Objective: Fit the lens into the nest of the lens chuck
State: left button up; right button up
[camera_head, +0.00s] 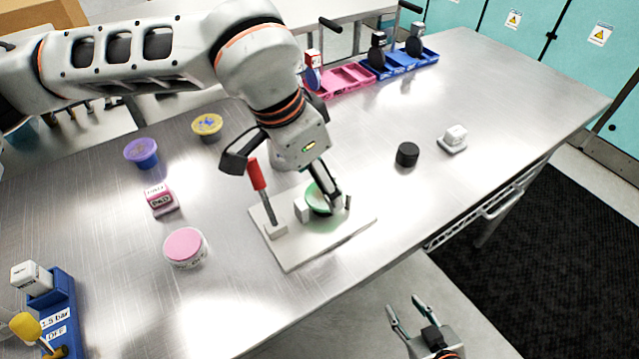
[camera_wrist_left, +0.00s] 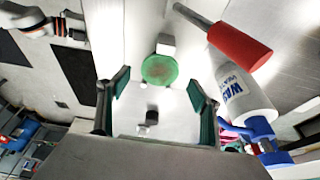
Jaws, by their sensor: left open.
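The lens chuck (camera_head: 292,256) is a pale plate with a red-handled lever (camera_head: 257,176), a white block (camera_head: 301,208) and a short post (camera_head: 347,202). A green disc, which looks like the lens (camera_head: 318,199), lies between block and post; it also shows in the left wrist view (camera_wrist_left: 159,70). I cannot tell whether it is fully seated in the nest. My left gripper (camera_head: 285,175) is open above the chuck, its fingers apart from the disc and partly covering it. In the left wrist view its fingertips (camera_wrist_left: 158,92) show empty. My right gripper (camera_head: 407,306) is open and empty beyond the table's front edge.
A pink-topped tub (camera_head: 185,247), a purple tub (camera_head: 142,153), a yellow tub (camera_head: 207,125) and a pink box (camera_head: 160,199) stand left. A black puck (camera_head: 407,154) and a white block on a base (camera_head: 453,138) stand right. Pink (camera_head: 340,80) and blue trays (camera_head: 401,62) line the back.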

pick_arm(q)
jog(key=v, duration=0.9)
jog(key=shift+r, duration=0.4)
jog(key=shift+s+a, duration=0.1)
jog(key=shift+s, duration=0.05)
